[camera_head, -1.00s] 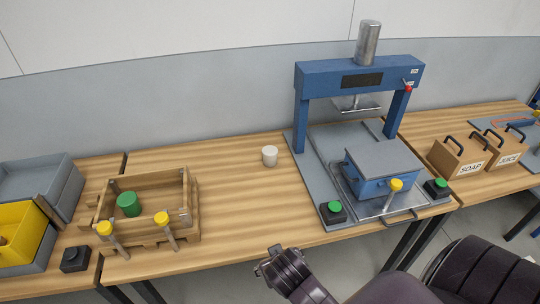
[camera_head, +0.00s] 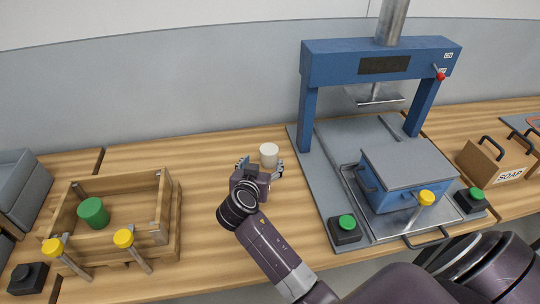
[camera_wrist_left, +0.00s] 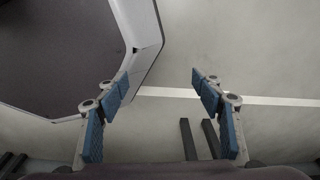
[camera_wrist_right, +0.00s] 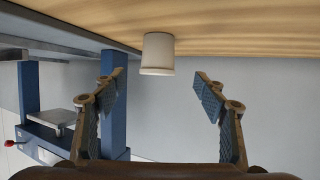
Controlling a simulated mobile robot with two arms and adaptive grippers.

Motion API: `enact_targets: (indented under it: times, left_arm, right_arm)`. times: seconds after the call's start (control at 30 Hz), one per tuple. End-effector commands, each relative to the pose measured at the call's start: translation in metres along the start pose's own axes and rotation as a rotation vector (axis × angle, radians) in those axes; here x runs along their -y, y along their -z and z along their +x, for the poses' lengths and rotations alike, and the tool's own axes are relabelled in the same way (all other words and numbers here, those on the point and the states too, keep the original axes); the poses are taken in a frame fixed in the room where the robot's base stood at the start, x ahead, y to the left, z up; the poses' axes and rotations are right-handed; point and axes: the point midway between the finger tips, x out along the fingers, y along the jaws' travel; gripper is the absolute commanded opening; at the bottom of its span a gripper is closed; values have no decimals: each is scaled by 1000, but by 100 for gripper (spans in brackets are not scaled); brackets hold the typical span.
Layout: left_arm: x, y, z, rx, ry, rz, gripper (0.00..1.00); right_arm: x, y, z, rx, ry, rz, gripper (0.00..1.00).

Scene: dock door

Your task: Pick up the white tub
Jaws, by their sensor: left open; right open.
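The white tub (camera_head: 269,155) stands upright on the wooden table, left of the blue press. My left gripper (camera_wrist_left: 160,80) is open and empty above the floor, and is out of the head view.
The blue press (camera_head: 380,62) and its base plate stand right of the tub. A wooden crate (camera_head: 160,222) with a green cylinder (camera_head: 93,212) sits at the left. Brown boxes (camera_head: 485,163) stand at the far right. The table between crate and tub is clear.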

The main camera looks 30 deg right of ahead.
Motion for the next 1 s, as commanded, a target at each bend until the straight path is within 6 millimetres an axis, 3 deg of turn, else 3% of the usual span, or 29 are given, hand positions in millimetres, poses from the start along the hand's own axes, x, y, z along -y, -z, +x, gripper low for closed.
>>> enact_targets:
  times: [0.1,0.23,0.5,0.67,0.83,1.0]
  left_arm:
    - [6,-24,-6,35,7,3,61]
    - [8,-34,-12,50,9,4,61]
    - [6,-15,-20,24,6,1,61]
    - [0,0,-20,3,0,-2,61]
    - [-2,-2,-19,5,-2,-3,61]
    - [-1,-9,-20,16,-1,-2,61]
  right_arm:
    - [-1,3,13,-1,-2,-1,65]
    - [-2,5,25,-1,-2,-2,65]
    - [-4,5,59,1,-2,-3,65]
    - [-4,4,66,2,-1,0,65]
    - [-4,4,66,2,-1,0,65]
    - [-4,4,66,3,-1,0,49]
